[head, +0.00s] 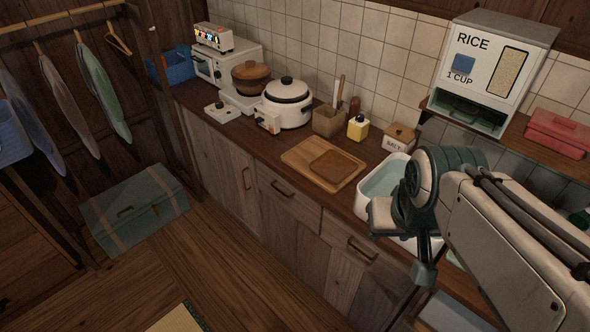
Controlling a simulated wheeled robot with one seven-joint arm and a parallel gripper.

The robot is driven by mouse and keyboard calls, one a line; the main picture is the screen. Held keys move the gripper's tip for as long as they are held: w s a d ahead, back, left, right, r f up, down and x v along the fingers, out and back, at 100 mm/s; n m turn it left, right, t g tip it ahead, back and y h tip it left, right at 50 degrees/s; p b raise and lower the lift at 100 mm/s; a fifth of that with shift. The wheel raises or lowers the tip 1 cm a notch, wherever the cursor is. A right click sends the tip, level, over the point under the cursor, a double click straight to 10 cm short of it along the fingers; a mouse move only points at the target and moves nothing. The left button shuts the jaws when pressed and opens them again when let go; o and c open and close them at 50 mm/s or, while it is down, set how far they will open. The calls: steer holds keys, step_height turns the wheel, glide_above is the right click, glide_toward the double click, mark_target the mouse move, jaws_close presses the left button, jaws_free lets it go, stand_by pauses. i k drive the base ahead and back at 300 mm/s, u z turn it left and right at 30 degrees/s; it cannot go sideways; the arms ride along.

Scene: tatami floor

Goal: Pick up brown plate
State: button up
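A brown, flat, roughly square plate (335,166) lies on a lighter wooden board (303,155) on the kitchen counter, left of the sink. Nothing touches it from above. My arm comes in from the lower right and bends over the sink. The end of my arm, with my gripper (424,274), appears to hang dark and small in front of the counter edge, to the right of and nearer than the plate. Its fingers are too small and partly hidden to tell open from shut. No object shows in it.
The white sink (385,180) lies right of the board. Behind the board stand a brown holder (327,122), a yellow bottle (358,127) and a salt box (399,138). A white cooker (287,103) is to the left. A rice dispenser (490,75) overhangs at right. Floor in front is open.

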mark_target(334, 167)
steer(key=u, duration=1.5)
steer(key=i, duration=2.55)
steer(key=z, duration=4.05)
